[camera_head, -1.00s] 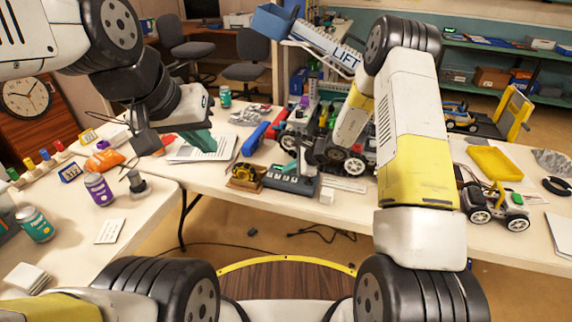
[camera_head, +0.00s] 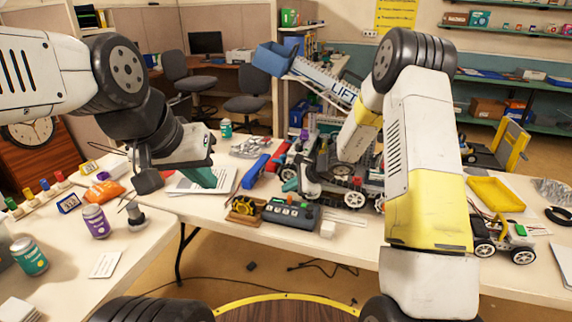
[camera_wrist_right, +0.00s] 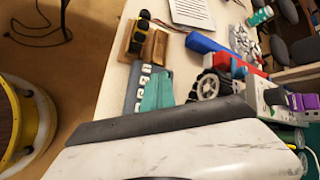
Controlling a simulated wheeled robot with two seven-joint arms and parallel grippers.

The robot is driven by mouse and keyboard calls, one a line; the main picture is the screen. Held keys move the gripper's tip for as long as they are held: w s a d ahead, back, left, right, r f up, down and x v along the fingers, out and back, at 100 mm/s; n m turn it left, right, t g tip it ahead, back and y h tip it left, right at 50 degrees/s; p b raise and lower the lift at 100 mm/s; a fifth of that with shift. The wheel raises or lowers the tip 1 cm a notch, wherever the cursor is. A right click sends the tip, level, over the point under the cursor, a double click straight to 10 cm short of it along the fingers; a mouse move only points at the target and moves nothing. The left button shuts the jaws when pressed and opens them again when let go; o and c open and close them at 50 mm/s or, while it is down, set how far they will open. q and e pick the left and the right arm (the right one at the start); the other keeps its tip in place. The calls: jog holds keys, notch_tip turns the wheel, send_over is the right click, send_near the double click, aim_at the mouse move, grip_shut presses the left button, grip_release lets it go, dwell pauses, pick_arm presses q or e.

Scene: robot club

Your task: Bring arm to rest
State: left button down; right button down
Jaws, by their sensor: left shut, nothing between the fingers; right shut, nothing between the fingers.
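My left arm comes in from the left, and its dark gripper with teal fingertips (camera_head: 207,178) is over a printed sheet (camera_head: 185,182) on the table. It is shut and empty. My right arm reaches forward with its elbow high, and its gripper (camera_head: 290,182) is in front of the wheeled LIFT robot (camera_head: 325,150). Its teal fingertips also show in the right wrist view (camera_wrist_right: 156,92), shut with nothing held. They overlap the grey control box (camera_wrist_right: 134,85) there; I cannot tell the height above the table.
The control box (camera_head: 290,213), a yellow-and-black item on a wooden block (camera_head: 244,208) and a blue bar (camera_head: 254,172) lie close by. A small wheeled car (camera_head: 505,240) and yellow tray (camera_head: 495,194) are at right.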

jog(key=s+d+r+n, duration=0.1)
jog(key=s+r+n, duration=0.5)
jog(key=r, duration=0.5)
jog(key=s+d+r+n, duration=0.1)
jog(key=s+r+n, duration=0.2)
jog(key=s+r, duration=0.7)
jog(key=s+d+r+n+h, duration=0.2)
jog(key=s+d, duration=0.3)
jog(key=s, duration=0.4)
jog(key=s+d+r+n+h, duration=0.3)
jog(key=s+d+r+n, duration=0.1)
jog(key=s, duration=0.5)
jog(key=shift+s+d+n+t, duration=0.4)
jog(key=shift+d+n, duration=0.2)
jog(key=shift+d, duration=0.65)
